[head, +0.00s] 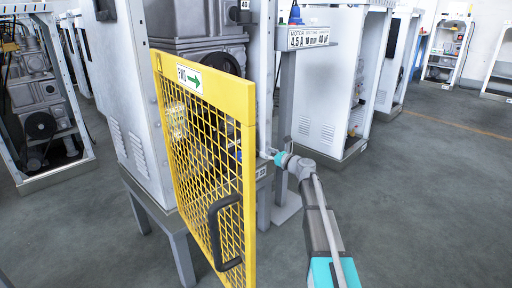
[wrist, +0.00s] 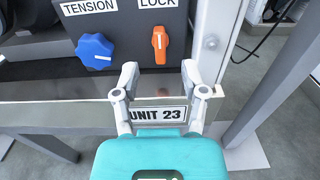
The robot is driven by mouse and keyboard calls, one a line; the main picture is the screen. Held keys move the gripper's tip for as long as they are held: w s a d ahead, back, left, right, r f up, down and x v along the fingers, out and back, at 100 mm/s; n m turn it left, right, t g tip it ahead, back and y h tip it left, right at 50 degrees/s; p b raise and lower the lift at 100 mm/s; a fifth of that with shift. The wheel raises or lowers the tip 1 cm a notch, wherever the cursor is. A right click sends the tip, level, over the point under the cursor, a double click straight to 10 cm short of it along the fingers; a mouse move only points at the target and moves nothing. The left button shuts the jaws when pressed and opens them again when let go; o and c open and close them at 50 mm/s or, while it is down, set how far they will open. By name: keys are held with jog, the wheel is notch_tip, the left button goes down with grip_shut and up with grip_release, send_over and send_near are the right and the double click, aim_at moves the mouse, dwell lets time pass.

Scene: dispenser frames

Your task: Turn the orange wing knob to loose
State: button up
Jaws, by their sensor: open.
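The orange wing knob (wrist: 160,45) is on a dark panel under a LOCK label (wrist: 158,3) in the wrist view. It stands roughly upright, with a small white mark on its face. My gripper (wrist: 160,75) is open and empty, with its fingertips just below the knob in the picture and apart from it. In the head view my gripper (head: 274,156) reaches in at the right edge of the yellow mesh guard, and the orange knob is hidden there.
A blue lobed knob (wrist: 96,50) under a TENSION label (wrist: 90,7) sits left of the orange one. A UNIT 23 plate (wrist: 158,114) is on the pale rail below. The yellow mesh guard (head: 249,190) stands left of my arm. Open floor (head: 420,210) lies to the right.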

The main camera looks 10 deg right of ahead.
jog(key=x, duration=0.8)
